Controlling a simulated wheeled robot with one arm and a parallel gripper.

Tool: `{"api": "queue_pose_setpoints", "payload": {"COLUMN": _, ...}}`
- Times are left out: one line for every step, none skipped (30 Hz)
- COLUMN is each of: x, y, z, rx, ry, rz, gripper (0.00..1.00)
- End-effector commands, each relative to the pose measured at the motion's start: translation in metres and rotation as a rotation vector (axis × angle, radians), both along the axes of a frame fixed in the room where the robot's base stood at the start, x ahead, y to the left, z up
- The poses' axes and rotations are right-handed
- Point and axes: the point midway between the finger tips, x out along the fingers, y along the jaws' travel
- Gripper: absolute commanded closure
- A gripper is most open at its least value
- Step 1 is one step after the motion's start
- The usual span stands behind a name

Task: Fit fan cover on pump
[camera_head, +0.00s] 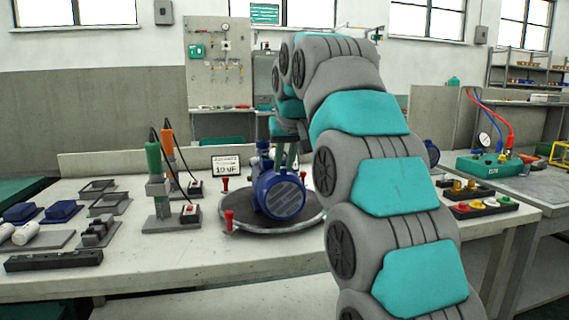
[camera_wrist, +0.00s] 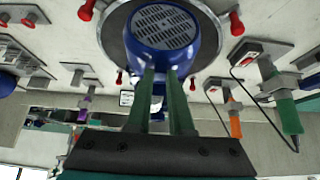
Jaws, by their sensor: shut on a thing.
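The fan cover (camera_head: 284,198) is a blue round cap with a grey grille facing the head camera. It sits at the near end of the blue pump (camera_head: 263,150), whose body is mostly hidden behind it. In the wrist view the grille of the cover (camera_wrist: 166,27) lies just beyond my gripper (camera_wrist: 162,72). Its two green fingers reach the cover's blue rim and are shut on it. Part of the pump shows between and behind the fingers. Whether the cover is fully seated cannot be told. In the head view my arm partly hides the fingers.
The pump stands on a round dark turntable (camera_head: 250,222) with red-knobbed clamps (camera_head: 229,220) around it. Green and orange screwdrivers (camera_head: 153,160) stand in holders to the left. Trays with blue parts (camera_head: 62,211) lie further left. A tray of coloured knobs (camera_head: 484,207) is at right.

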Motion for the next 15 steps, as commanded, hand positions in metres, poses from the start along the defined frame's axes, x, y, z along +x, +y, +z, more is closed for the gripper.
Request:
{"api": "queue_pose_setpoints", "payload": {"x": 0.0015, "y": 0.0005, "z": -0.0002, "rx": 0.000, "ry": 0.000, "rz": 0.000, "gripper": 1.00}}
{"api": "queue_pose_setpoints", "payload": {"x": 0.0021, "y": 0.0007, "z": -0.0004, "rx": 0.000, "ry": 0.001, "rz": 0.000, "gripper": 1.00}}
{"api": "queue_pose_setpoints", "payload": {"x": 0.0030, "y": 0.0010, "z": -0.0005, "rx": 0.000, "ry": 0.001, "rz": 0.000, "gripper": 1.00}}
{"api": "queue_pose_setpoints", "payload": {"x": 0.0037, "y": 0.0011, "z": -0.0006, "rx": 0.000, "ry": 0.001, "rz": 0.000, "gripper": 1.00}}
{"api": "queue_pose_setpoints", "payload": {"x": 0.0042, "y": 0.0013, "z": -0.0005, "rx": 0.000, "ry": 0.001, "rz": 0.000, "gripper": 1.00}}
{"api": "queue_pose_setpoints", "payload": {"x": 0.0051, "y": 0.0016, "z": -0.0003, "rx": 0.000, "ry": 0.001, "rz": 0.000, "gripper": 1.00}}
{"api": "queue_pose_setpoints", "payload": {"x": 0.0057, "y": 0.0017, "z": -0.0003, "rx": 0.000, "ry": 0.001, "rz": 0.000, "gripper": 1.00}}
{"api": "queue_pose_setpoints", "payload": {"x": 0.0063, "y": 0.0019, "z": -0.0002, "rx": 0.000, "ry": 0.001, "rz": 0.000, "gripper": 1.00}}
{"api": "queue_pose_setpoints", "payload": {"x": 0.0071, "y": 0.0021, "z": 0.0000, "rx": 0.000, "ry": 0.000, "rz": 0.000, "gripper": 1.00}}
{"api": "queue_pose_setpoints", "payload": {"x": 0.0077, "y": 0.0022, "z": 0.0000, "rx": 0.000, "ry": 0.000, "rz": 0.000, "gripper": 1.00}}
{"api": "queue_pose_setpoints", "payload": {"x": 0.0082, "y": 0.0024, "z": 0.0001, "rx": 0.000, "ry": 0.000, "rz": 0.000, "gripper": 1.00}}
{"api": "queue_pose_setpoints", "payload": {"x": 0.0090, "y": 0.0026, "z": 0.0001, "rx": 0.000, "ry": 0.000, "rz": 0.000, "gripper": 1.00}}
{"api": "queue_pose_setpoints", "payload": {"x": 0.0095, "y": 0.0028, "z": 0.0000, "rx": 0.000, "ry": 0.000, "rz": 0.000, "gripper": 1.00}}
{"api": "queue_pose_setpoints", "payload": {"x": 0.0100, "y": 0.0030, "z": 0.0001, "rx": 0.000, "ry": 0.000, "rz": 0.000, "gripper": 1.00}}
{"api": "queue_pose_setpoints", "payload": {"x": 0.0108, "y": 0.0032, "z": 0.0002, "rx": 0.000, "ry": -0.001, "rz": 0.000, "gripper": 1.00}}
